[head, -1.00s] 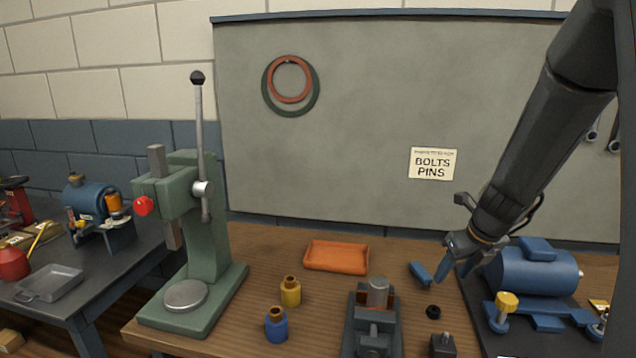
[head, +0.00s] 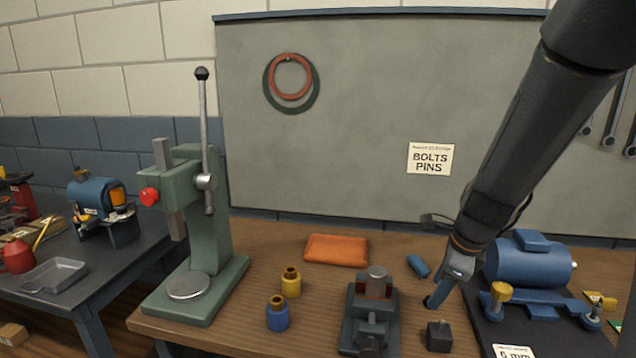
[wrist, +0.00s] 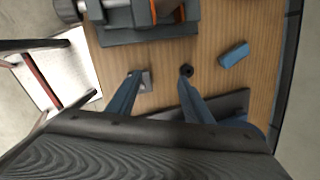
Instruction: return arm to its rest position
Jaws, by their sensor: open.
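My gripper (head: 445,290) is at the lower end of my arm, over the right part of the wooden bench, just left of the blue motor. Its fingers point down and are apart with nothing between them; they also show in the wrist view (wrist: 158,85). How high the fingers are above the bench, I cannot tell.
A vise (head: 368,330) stands left of my gripper. A blue motor (head: 528,262) on a dark mat is close on its right. A small blue block (head: 418,265) lies behind.

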